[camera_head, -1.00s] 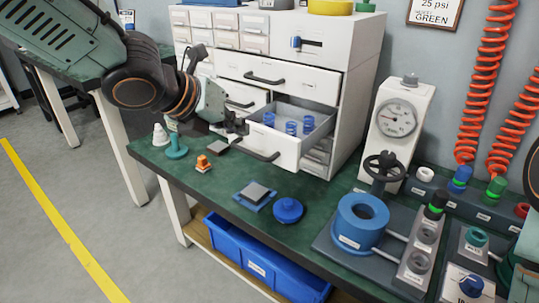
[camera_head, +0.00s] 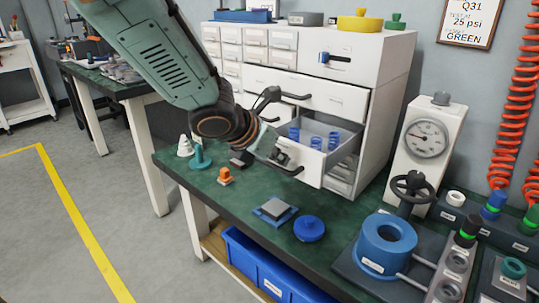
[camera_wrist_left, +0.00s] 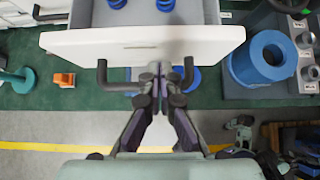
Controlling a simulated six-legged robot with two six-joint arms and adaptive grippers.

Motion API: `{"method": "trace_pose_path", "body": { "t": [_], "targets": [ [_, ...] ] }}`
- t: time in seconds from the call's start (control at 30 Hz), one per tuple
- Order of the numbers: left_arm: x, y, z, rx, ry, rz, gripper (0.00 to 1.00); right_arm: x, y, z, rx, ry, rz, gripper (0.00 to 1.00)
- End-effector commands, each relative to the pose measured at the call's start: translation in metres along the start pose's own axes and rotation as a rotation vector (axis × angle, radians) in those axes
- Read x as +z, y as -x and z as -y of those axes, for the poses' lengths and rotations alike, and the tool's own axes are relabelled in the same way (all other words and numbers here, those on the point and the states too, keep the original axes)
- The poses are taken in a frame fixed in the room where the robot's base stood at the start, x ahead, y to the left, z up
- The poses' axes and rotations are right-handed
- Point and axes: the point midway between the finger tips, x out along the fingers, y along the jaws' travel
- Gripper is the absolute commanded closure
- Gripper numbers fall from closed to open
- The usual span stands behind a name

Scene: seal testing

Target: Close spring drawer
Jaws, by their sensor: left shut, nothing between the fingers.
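The spring drawer (camera_head: 309,172) stands pulled out of the white cabinet, with several blue springs (camera_head: 316,142) inside. Its white front also shows in the left wrist view (camera_wrist_left: 140,44), with a dark bar handle (camera_wrist_left: 116,86) below it. My left gripper (camera_head: 285,160) is at the drawer front, by its handle. In the left wrist view its fingertips (camera_wrist_left: 159,80) are together with nothing between them, between the two ends of the handle. Whether they touch the front I cannot tell. The gripper and wrist hide part of the drawer front in the head view. My right gripper is out of view.
The white cabinet (camera_head: 382,110) holds other drawers. On the green bench stand an orange part (camera_head: 225,177), a small plate on a blue base (camera_head: 275,209), a blue round lid (camera_head: 309,228) and a gauge stand (camera_head: 427,150). A blue bin (camera_head: 262,270) sits below.

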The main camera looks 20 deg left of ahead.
Motion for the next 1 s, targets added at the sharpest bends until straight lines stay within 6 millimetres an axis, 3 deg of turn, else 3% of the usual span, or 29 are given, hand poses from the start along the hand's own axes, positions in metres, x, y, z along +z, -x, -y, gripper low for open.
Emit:
{"method": "trace_pose_path", "body": {
  "t": [0.2,0.63,1.0],
  "targets": [
    [0.0,-0.011,0.001,-0.001,0.0,0.001,1.0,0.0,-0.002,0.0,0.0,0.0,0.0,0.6],
    [0.003,-0.012,0.001,0.0,0.001,0.001,1.0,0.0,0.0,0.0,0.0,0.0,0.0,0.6],
    [0.032,-0.038,0.0,0.002,-0.003,0.0,1.0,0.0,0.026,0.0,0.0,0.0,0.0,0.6]
  ]
}}
